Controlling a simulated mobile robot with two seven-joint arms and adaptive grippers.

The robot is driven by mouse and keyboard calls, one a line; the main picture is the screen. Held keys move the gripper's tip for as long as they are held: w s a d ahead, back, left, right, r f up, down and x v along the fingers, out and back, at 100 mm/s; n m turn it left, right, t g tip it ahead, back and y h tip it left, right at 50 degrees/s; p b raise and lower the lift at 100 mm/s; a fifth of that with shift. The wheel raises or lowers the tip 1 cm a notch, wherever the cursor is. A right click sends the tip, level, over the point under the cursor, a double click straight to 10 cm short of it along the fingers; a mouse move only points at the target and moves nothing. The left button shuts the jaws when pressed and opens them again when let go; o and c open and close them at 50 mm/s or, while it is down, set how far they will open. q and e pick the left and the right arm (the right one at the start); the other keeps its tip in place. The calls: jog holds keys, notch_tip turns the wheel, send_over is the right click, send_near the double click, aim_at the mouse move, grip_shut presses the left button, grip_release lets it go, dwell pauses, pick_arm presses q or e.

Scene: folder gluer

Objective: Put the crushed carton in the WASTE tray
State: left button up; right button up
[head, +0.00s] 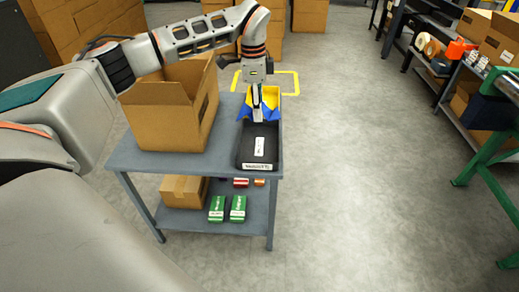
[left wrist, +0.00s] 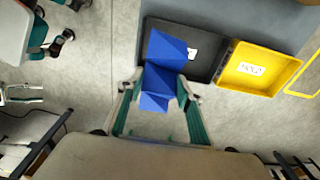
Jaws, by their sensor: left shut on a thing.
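The crushed carton is blue and creased. In the left wrist view the carton (left wrist: 165,78) sits between the fingers of my left gripper (left wrist: 158,90), which is shut on it. In the head view the left gripper (head: 257,114) points down over the far end of the cart, and blue parts of the carton (head: 271,104) show beside it. A black tray (head: 246,157) with a white label lies on the cart top; it also shows in the left wrist view (left wrist: 208,64), partly behind the carton. Its label is too small to read. My right gripper is not in view.
A yellow tray (left wrist: 256,86) labelled HOLD adjoins the black tray. A large open cardboard box (head: 165,120) stands left of the trays on the grey cart (head: 125,158). Green cartons (head: 217,208) and a closed box (head: 184,191) lie on its lower shelf.

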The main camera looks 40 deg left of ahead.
pick_arm(q)
jog(key=b, duration=0.2)
send_near(259, 158)
jog(key=shift+w+d+f, duration=0.15)
jog(key=shift+w+f, duration=0.05)
jog(key=shift+f, duration=0.35)
notch_tip(259, 158, down, 4)
jog(key=shift+s+f+b, duration=0.1)
jog(key=shift+f+b, duration=0.1)
jog(key=shift+b, duration=0.6)
jog(key=shift+f, duration=0.35)
jog(key=shift+r, duration=0.15)
jog(key=o, duration=0.6)
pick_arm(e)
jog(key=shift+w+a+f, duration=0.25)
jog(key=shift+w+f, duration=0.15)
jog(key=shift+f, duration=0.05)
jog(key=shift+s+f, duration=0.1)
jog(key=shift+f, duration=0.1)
